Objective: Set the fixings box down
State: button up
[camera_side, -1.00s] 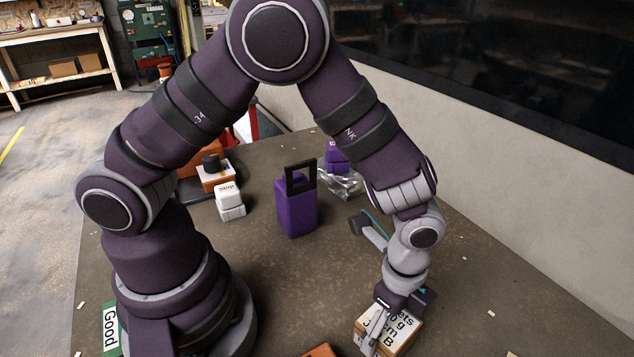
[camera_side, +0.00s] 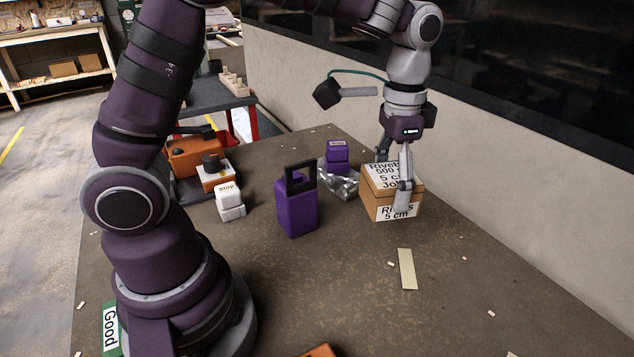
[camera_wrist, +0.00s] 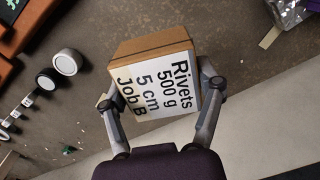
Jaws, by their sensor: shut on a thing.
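The fixings box is a brown carton (camera_side: 376,204) with white labels reading "Rivets", 500 g, 5 cm and Job B. It is at the right of the table, close to the pale wall. My gripper (camera_side: 393,184) points down and is shut on the box, one finger on each side. In the wrist view the box (camera_wrist: 155,80) fills the middle, between the fingers of my gripper (camera_wrist: 160,92). The box looks upright and close to the tabletop (camera_side: 330,280). I cannot tell whether its underside touches the table.
Left of the box lie a crinkled clear bag (camera_side: 343,184) and a purple block (camera_side: 337,157). A purple box with a black frame (camera_side: 296,208) stands mid-table. White blocks (camera_side: 230,203) stand further left. A tan strip (camera_side: 406,268) lies in front. The front right is mostly clear.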

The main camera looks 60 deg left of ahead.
jog(key=a+r+n, duration=0.2)
jog(key=a+n, duration=0.2)
send_over(410, 351)
notch_tip(410, 351, down, 6)
notch_tip(410, 351, down, 10)
jog(key=shift+f, duration=0.2)
jog(key=shift+f, duration=0.1)
jog(key=o, duration=1.2)
jog(key=shift+o, duration=0.2)
